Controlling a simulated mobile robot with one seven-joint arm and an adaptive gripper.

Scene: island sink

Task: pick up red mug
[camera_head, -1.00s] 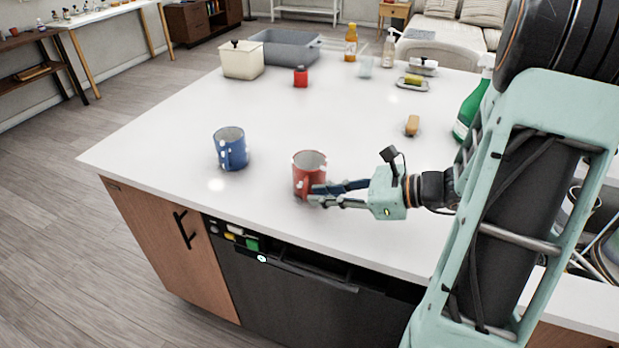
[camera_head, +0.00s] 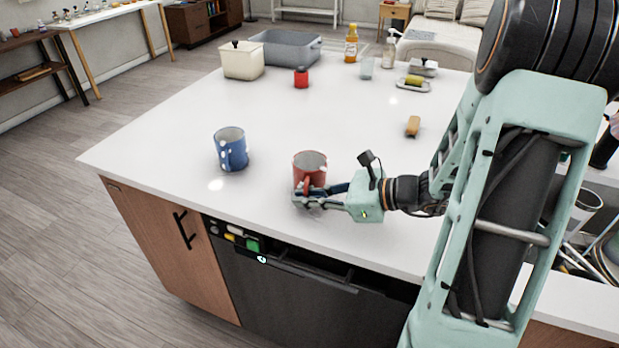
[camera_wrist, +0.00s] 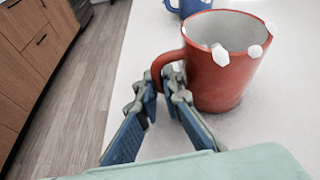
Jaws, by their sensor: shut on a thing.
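The red mug (camera_head: 310,168) stands upright on the white island top, near its front edge. In the wrist view the red mug (camera_wrist: 222,70) has white patches at its rim, and its handle points toward my gripper. My gripper (camera_head: 303,196) comes in from the right, low beside the mug. In the wrist view my gripper (camera_wrist: 163,88) has its fingertips close together at the mug's handle, shut on it. The fingertips partly hide the lower part of the handle.
A blue mug (camera_head: 230,149) stands to the left of the red mug. A red jar (camera_head: 301,78), a cream pot (camera_head: 241,61) and a grey bin (camera_head: 285,46) stand at the back. A sponge (camera_head: 413,126) lies to the right. The middle of the top (camera_head: 330,120) is clear.

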